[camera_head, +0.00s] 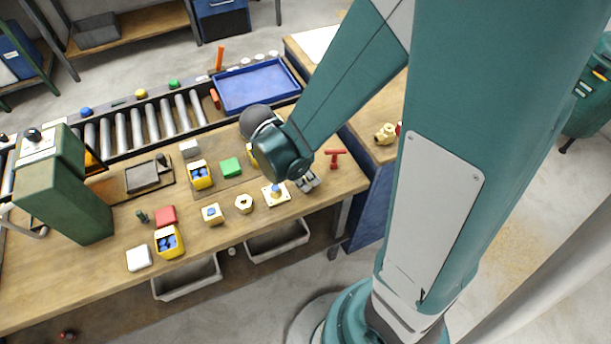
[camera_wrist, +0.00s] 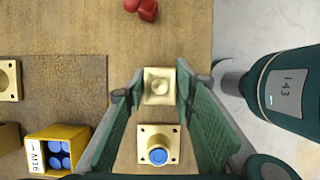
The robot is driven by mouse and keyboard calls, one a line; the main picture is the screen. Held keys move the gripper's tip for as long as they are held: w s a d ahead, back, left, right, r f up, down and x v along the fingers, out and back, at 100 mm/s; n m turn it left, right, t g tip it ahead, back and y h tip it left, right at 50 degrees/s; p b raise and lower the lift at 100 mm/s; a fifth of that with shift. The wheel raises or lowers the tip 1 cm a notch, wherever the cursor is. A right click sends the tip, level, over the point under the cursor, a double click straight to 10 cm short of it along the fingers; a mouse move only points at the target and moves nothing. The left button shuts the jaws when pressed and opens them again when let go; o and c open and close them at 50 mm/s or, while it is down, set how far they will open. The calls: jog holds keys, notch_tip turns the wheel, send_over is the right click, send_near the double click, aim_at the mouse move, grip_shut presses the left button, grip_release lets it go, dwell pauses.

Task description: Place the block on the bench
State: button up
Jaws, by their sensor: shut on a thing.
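A small square brass block (camera_wrist: 158,76) with a round recessed middle sits between the fingertips of my gripper (camera_wrist: 157,91) in the wrist view. The green-padded fingers are shut on it. My gripper (camera_head: 308,182) shows in the head view low over the right end of the wooden bench (camera_head: 60,278), and the block cannot be made out there. I cannot tell whether the block touches the bench. The bench wood (camera_wrist: 75,25) also fills much of the wrist view.
A square flanged plate with a blue plug (camera_head: 275,194) lies beside my gripper. A red T-handle (camera_head: 335,157) is to the right. A yellow M16 bin (camera_wrist: 70,136) holds blue pieces. The bench's edge (camera_wrist: 211,40) is close on the right.

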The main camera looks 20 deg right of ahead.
jog(key=shift+f, duration=0.2)
jog(key=o, duration=1.2)
jog(key=shift+r, duration=0.1)
jog(key=shift+o, duration=0.2)
jog(key=shift+r, duration=0.1)
jog(key=p+v, duration=0.3)
jog(key=v, duration=0.9)
jog(key=shift+r, duration=0.1)
jog(key=s+d+r+m+t+y, duration=0.1)
jog(key=s+r+m+t+y, duration=0.1)
jog(key=r+m, duration=0.5)
jog(key=s+d+r+m+t+y, duration=0.1)
jog(key=s+r+m+t+y, duration=0.1)
jog(key=r+m+t, duration=0.3)
notch_tip(320, 180, up, 3)
jog(key=m, duration=0.6)
jog(key=shift+s+d, duration=0.25)
jog(key=shift+s, duration=0.1)
jog(key=shift+r, duration=0.15)
